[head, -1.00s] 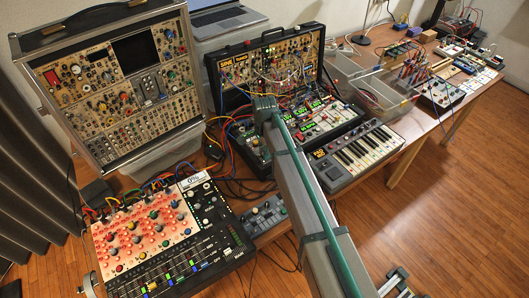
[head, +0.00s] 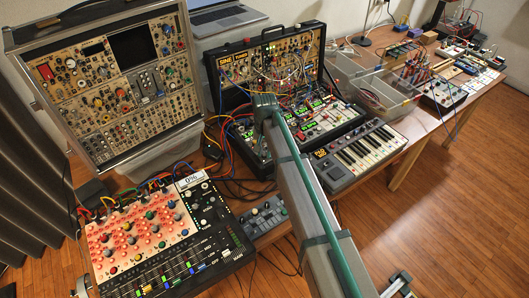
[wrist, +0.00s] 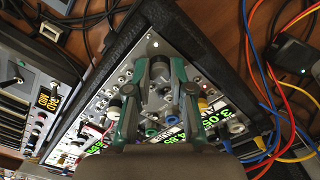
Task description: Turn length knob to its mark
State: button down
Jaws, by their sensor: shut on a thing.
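My gripper (wrist: 159,71) reaches down to a slanted silver module panel (wrist: 107,100) in the wrist view. Its two green-grey fingers are closed in around a small grey knob (wrist: 160,68) near the top end of the panel. The knob is partly hidden between the fingertips. I cannot read a label or make out the mark around it. A small white light (wrist: 155,44) shows on the panel just above the fingertips. In the head view my own arm hides the gripper and the knob.
Other knobs, including a blue one (wrist: 152,132), and green displays (wrist: 216,118) lie close to the fingers. Red, yellow and blue cables (wrist: 275,80) run right of the case's black rim (wrist: 205,45). A small keyboard (head: 358,155) and a mixer (head: 150,240) flank the case.

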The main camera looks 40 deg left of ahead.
aim_at(264, 153)
jog(key=shift+n, duration=0.7)
jog(key=c, duration=1.3)
grip_release()
jog(key=shift+r, duration=0.15)
notch_tip(264, 153, up, 12)
